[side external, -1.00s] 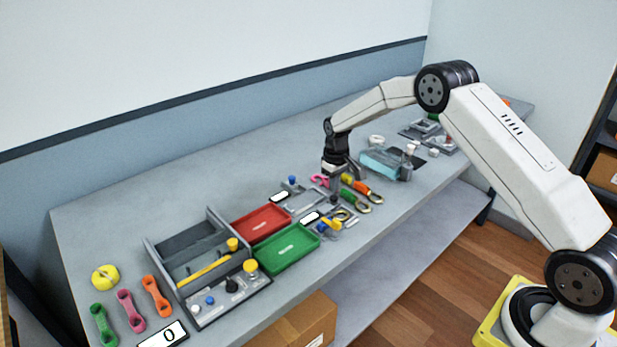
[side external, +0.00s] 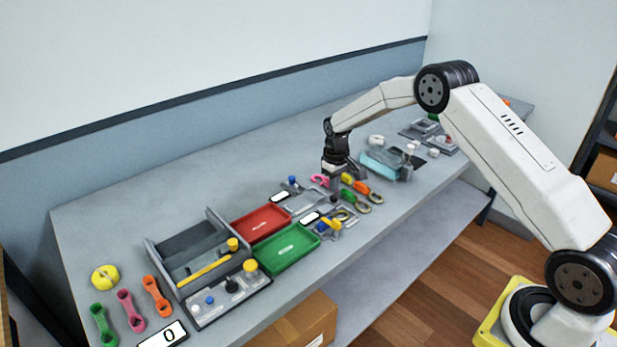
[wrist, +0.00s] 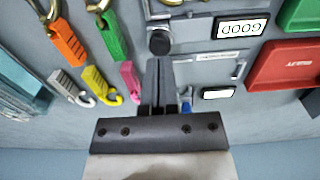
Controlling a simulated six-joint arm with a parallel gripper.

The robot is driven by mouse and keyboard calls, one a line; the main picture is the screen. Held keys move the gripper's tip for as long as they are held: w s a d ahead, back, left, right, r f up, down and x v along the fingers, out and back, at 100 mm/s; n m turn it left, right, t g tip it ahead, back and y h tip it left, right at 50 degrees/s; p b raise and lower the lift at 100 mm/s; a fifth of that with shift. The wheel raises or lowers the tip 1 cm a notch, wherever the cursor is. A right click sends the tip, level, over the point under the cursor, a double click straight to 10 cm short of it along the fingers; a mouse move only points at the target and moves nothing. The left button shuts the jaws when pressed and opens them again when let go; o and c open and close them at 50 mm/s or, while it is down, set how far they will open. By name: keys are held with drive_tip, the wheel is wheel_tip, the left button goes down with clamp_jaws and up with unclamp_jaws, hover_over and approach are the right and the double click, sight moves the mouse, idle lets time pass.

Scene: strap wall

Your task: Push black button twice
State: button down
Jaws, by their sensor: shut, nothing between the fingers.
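A black knob-like button (side external: 231,285) stands on a grey panel at the front left in the side view, beside blue, white and yellow-topped ones. Another round black knob (wrist: 159,41) is on a grey plate in the wrist view, just beyond my fingertips. I cannot tell from its look which one is the black button meant. My gripper (wrist: 158,62) is shut and empty, its fingers pointing at this nearer knob. Whether they touch it is unclear. In the side view my gripper (side external: 336,182) is over the middle of the bench, far from the front-left panel.
Red (side external: 261,222) and green (side external: 286,248) trays lie left of my gripper. Colored padlocks or straps (wrist: 66,40) lie close beside it. A label reading GOOD (wrist: 240,27) is near the knob. A display reading 0 (side external: 163,337) is at the front left.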

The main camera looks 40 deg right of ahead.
drive_tip(key=shift+f, duration=1.4)
drive_tip(key=shift+r, duration=2.55)
